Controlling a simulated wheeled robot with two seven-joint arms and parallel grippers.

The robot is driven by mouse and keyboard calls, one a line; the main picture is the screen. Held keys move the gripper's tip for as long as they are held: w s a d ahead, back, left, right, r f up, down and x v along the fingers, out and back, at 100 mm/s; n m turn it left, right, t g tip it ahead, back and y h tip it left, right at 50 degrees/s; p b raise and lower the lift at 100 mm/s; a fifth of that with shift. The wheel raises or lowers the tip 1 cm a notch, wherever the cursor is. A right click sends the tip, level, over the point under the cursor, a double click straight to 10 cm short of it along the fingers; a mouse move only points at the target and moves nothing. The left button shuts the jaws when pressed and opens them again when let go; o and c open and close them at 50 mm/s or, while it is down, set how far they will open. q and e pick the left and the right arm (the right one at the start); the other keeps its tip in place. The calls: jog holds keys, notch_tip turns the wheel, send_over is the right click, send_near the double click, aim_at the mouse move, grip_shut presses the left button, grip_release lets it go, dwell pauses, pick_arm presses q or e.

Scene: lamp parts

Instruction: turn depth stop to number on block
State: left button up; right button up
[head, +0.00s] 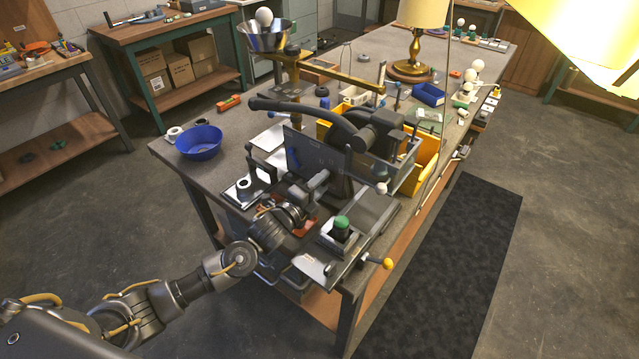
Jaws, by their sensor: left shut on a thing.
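A dark grey machine (318,152) with a flat upright plate and a long curved handle stands at the near end of the workbench. My left arm comes in from the lower left. My left gripper (298,212) is low at the machine's front, below the plate, and is shut on a small part there, seemingly the depth stop. The fingers and the dark parts around them hide most of it. I cannot make out a number or tell which block bears one. My right gripper is not in view.
A green-topped post (342,224) and a yellow-knobbed lever (387,263) are close on the right of my left gripper. A blue bowl (199,141) stands at the bench's left edge. Yellow bins (426,160) and a brass lamp (412,66) are farther back.

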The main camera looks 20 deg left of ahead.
pick_arm(q)
jog(key=m, duration=0.4)
jog(key=shift+m, duration=0.3)
jog(key=shift+f+m+p, duration=0.15)
jog(key=shift+m+p, duration=0.2)
jog(key=shift+m, duration=1.65)
jog(key=o, duration=1)
jog(key=b+v, duration=0.2)
jog(key=v, duration=0.7)
jog(key=shift+s+a+f, duration=0.1)
jog(key=shift+s+f, duration=0.05)
jog(key=shift+s, duration=0.1)
jog(key=shift+s+a, duration=0.25)
jog(key=shift+s, duration=0.35)
